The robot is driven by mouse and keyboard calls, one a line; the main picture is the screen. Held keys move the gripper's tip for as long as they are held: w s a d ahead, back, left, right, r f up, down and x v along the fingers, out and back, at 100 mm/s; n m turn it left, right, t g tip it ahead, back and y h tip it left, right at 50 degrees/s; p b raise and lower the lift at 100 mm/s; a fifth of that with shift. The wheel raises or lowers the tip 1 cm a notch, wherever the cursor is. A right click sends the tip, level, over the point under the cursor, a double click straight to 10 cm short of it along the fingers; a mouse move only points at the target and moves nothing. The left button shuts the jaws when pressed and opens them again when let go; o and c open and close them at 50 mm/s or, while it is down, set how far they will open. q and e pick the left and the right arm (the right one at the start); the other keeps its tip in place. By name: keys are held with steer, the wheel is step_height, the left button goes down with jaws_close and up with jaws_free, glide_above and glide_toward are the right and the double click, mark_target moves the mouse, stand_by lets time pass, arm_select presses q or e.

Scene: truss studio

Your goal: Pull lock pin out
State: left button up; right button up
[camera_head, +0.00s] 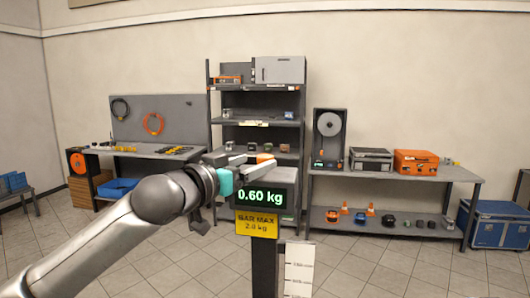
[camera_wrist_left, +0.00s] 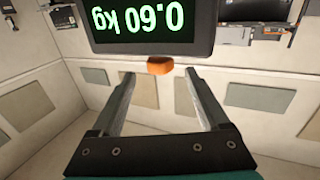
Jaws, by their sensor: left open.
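A small orange piece, which looks like the head of the lock pin (camera_head: 268,162), shows at the top edge of the dark display box on a stand. In the left wrist view the orange piece (camera_wrist_left: 160,65) sits against the edge of the display (camera_wrist_left: 150,25), centred between my finger tips and slightly beyond them. My left gripper (camera_head: 256,160) is open and empty, reaching in from the left over the top of the display (camera_head: 265,195). Its two fingers (camera_wrist_left: 159,76) are apart in the wrist view. The pin's shaft is hidden. My right gripper is not in view.
The display reads 0.60 kg, with a yellow "BAR MAX 2.0 kg" sign (camera_head: 257,224) below it. Behind stand a grey shelf rack (camera_head: 257,117), a bench (camera_head: 400,175) with an orange case (camera_head: 415,162), and a pegboard bench (camera_head: 150,150).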

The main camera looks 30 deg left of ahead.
mark_target(260, 160)
arm_select(q)
steer(key=shift+w+d+p, duration=0.2)
steer(key=shift+w+p, duration=0.15)
steer(key=shift+w, duration=0.95)
steer(key=shift+w+d+p, duration=0.15)
steer(key=shift+w+p, duration=0.2)
steer(key=shift+w, duration=0.9)
steer(key=shift+c, duration=0.2)
jaws_close()
